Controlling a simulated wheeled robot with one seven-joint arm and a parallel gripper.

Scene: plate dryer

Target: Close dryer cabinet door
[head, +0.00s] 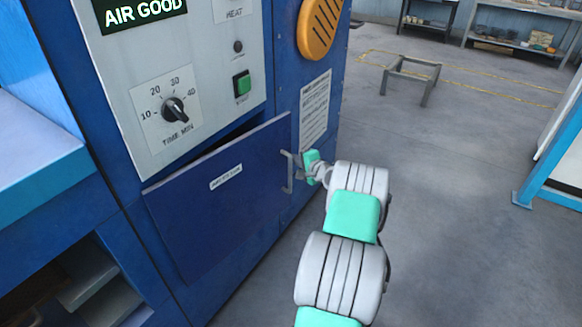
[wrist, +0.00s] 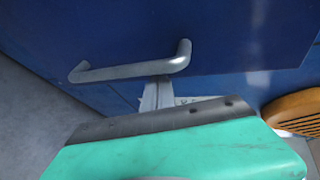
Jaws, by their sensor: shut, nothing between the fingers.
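The dryer cabinet door (head: 222,203) is a dark blue panel with a small white label, low on the blue dryer. It stands partly open, with a dark gap along its top edge. Its metal bar handle (head: 289,172) is on the right side and also shows in the wrist view (wrist: 135,68). My gripper (head: 302,170) is at the door's right edge, beside the handle. In the wrist view the shut fingers (wrist: 157,92) are close to the handle; I cannot tell whether they touch it. Much of the fingers is hidden by the green gripper body.
The dryer's control panel (head: 185,75) with timer knob and green button is above the door. An orange vent (head: 320,25) is at upper right. A blue bench (head: 35,160) is at left. A low metal frame (head: 412,75) stands behind; the grey floor (head: 460,180) at right is clear.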

